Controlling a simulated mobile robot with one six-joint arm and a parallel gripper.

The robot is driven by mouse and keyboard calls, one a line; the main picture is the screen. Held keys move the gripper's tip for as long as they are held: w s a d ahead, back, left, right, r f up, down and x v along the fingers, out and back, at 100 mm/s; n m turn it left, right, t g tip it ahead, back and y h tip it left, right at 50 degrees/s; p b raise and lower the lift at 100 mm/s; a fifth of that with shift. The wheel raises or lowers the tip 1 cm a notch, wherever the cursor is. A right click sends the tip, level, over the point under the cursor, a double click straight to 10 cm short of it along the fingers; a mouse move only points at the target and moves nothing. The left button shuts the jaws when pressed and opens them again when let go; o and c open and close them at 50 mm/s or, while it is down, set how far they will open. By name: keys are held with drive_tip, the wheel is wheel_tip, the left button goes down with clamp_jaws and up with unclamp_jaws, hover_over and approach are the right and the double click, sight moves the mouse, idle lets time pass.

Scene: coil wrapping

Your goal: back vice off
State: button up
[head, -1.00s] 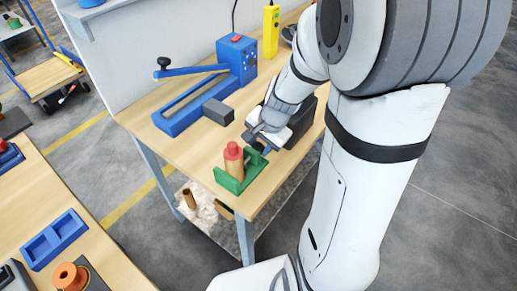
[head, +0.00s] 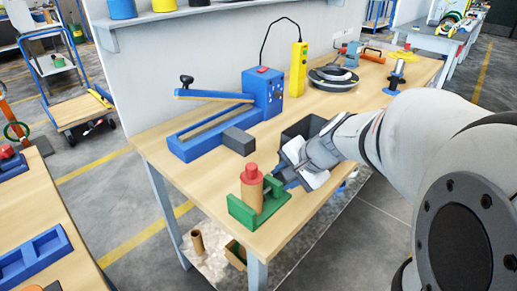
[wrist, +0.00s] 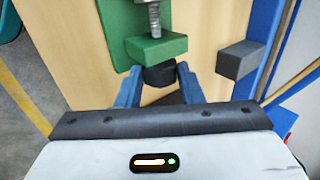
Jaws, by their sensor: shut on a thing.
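A green vice (head: 240,212) stands at the table's front corner. A tan cylinder with a red top (head: 251,190) stands upright at it. The wrist view shows a green block of the vice (wrist: 157,48), a metal screw (wrist: 154,16) beyond it and a round black knob (wrist: 159,75) on the near side. My gripper (head: 277,180) is beside the vice on its right. In the wrist view its two blue fingers (wrist: 159,84) are closed on the knob from both sides. The cylinder is out of the wrist view, and the knob is largely hidden in the head view.
A grey block (head: 239,141) and a blue sealer with a lever (head: 262,92) stand behind the vice. A dark bin (head: 304,128) is close behind my gripper. A yellow controller (head: 298,68) stands further back. Bare tabletop lies left of the vice.

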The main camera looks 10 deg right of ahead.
drive_tip(key=o, duration=0.6)
drive_tip(key=r+p, duration=0.1)
drive_tip(key=p, duration=0.2)
drive_tip(key=shift+a, duration=0.1)
drive_tip(key=g+h+p, duration=0.1)
drive_tip(key=p, duration=0.3)
drive_tip(key=g+p, duration=0.1)
drive_tip(key=p, duration=0.3)
drive_tip(key=shift+w+a+r+h+p, duration=0.1)
drive_tip(key=shift+w+a+h+p, duration=0.1)
drive_tip(key=shift+h+p, duration=0.15)
drive_tip(key=shift+w+f+g+h+p, duration=0.1)
drive_tip(key=shift+f+g+h+p, duration=0.25)
drive_tip(key=shift+p, duration=0.4)
drive_tip(key=shift+f, duration=0.1)
